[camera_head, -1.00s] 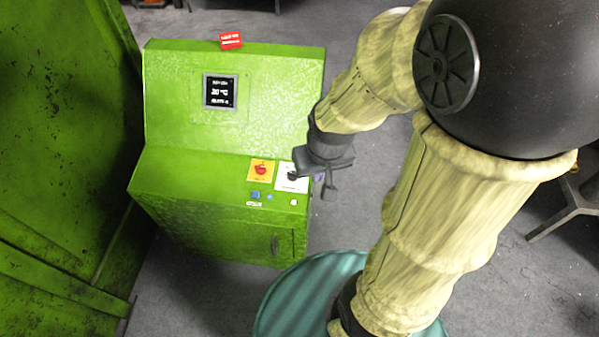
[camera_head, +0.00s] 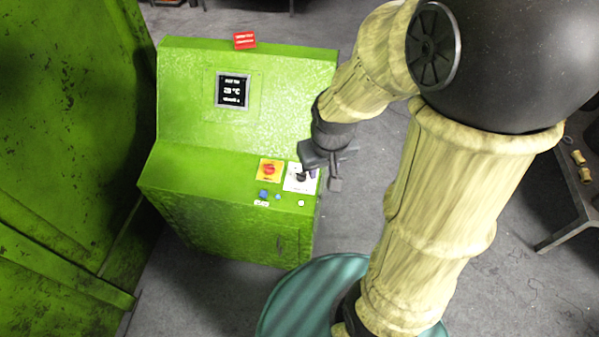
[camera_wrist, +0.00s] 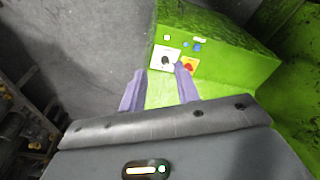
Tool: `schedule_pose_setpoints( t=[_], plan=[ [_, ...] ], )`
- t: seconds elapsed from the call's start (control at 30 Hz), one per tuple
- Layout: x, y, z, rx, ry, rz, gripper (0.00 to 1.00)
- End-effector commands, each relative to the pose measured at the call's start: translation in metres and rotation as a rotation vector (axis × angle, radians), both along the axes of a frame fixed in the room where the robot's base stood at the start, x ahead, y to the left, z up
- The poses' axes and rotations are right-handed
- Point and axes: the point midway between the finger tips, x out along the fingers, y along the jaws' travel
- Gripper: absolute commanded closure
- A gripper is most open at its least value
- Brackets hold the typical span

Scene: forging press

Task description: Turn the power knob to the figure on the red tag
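The red tag (camera_head: 245,40) stands on the top edge of the green control cabinet; its writing is too small to read. The power knob (camera_head: 302,177) is a dark knob on a white plate, right of a red knob on a yellow plate. In the wrist view the power knob (camera_wrist: 165,61) shows beyond the fingertips. My gripper (camera_head: 322,181) hangs over the right edge of the panel, close to the white plate. In the wrist view my gripper (camera_wrist: 158,84) has its two purple fingers apart, with nothing between them. The knob's pointer setting cannot be read.
The red emergency-type knob (camera_head: 269,170) sits left of the white plate. Blue buttons (camera_head: 263,194) and a white button (camera_head: 301,203) lie below. A lit display (camera_head: 232,90) is on the sloped face. Large green machinery (camera_head: 70,150) stands at the left.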

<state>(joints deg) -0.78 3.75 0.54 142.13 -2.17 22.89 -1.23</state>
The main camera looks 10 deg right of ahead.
Motion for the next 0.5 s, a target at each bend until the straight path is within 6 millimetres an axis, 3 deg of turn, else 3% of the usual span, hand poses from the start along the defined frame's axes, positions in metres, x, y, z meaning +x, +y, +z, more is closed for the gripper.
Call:
schedule_pose_setpoints(
  t=[0.27, 0.5],
  plan=[
    [0.081, 0.020, -0.025, -0.104, 0.134, 0.272, 0.68],
    [0.146, 0.041, -0.061, -0.208, 0.251, 0.499, 0.68]
  ],
)
